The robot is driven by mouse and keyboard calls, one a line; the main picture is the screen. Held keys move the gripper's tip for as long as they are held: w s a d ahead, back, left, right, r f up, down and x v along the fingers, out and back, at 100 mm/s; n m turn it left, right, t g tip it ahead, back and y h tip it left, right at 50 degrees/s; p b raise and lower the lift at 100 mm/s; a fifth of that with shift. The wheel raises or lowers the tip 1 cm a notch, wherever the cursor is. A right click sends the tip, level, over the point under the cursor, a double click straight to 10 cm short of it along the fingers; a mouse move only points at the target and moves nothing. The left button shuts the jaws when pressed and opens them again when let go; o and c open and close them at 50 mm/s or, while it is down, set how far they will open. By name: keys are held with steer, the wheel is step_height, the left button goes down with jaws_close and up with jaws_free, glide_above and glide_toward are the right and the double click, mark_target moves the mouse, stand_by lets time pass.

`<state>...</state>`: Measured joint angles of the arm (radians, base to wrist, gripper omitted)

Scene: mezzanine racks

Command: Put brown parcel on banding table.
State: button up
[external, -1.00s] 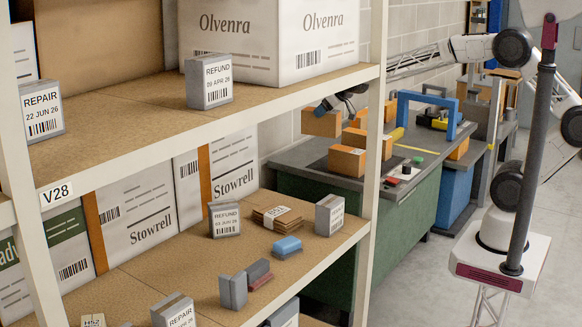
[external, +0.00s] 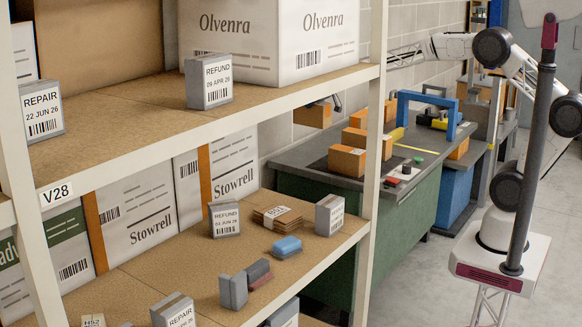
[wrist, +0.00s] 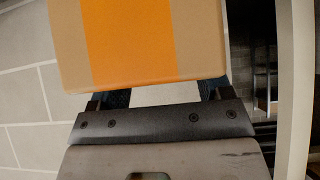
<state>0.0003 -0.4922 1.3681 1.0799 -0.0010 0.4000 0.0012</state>
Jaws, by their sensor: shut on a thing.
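My gripper (wrist: 155,97) is shut on a brown parcel (wrist: 205,40) with a broad orange band, which fills the top of the wrist view. In the external view the held parcel (external: 312,115) hangs beyond the rack, near the pale block wall and above the far left end of a table. My gripper's fingers (external: 337,102) show only in part there, behind the upper shelf and rack post. The grey-topped table with green sides (external: 415,210), which looks like the banding table, stands behind the rack. The parcel appears clear of its top.
Several brown and orange parcels (external: 347,161) stand on the table. A blue arch (external: 440,105) stands toward its far end, and small red and black items (external: 392,180) lie near the front edge. The rack post (external: 375,150) hides part of the tabletop. Bare top shows at left.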

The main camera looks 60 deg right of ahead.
stand_by(0.3)
steer(key=s+d+f, duration=0.4)
steer(key=s+d, duration=0.3)
steer(key=s, duration=0.1)
steer(key=s+d+f, duration=0.3)
steer(key=s+d, duration=0.4)
steer(key=s, duration=0.1)
steer(key=shift+f, duration=0.4)
step_height(320, 180, down, 6)
stand_by(0.3)
steer(key=shift+f, duration=0.2)
steer(key=shift+f, duration=1.75)
steer(key=shift+f, duration=0.2)
steer(key=o, duration=1.5)
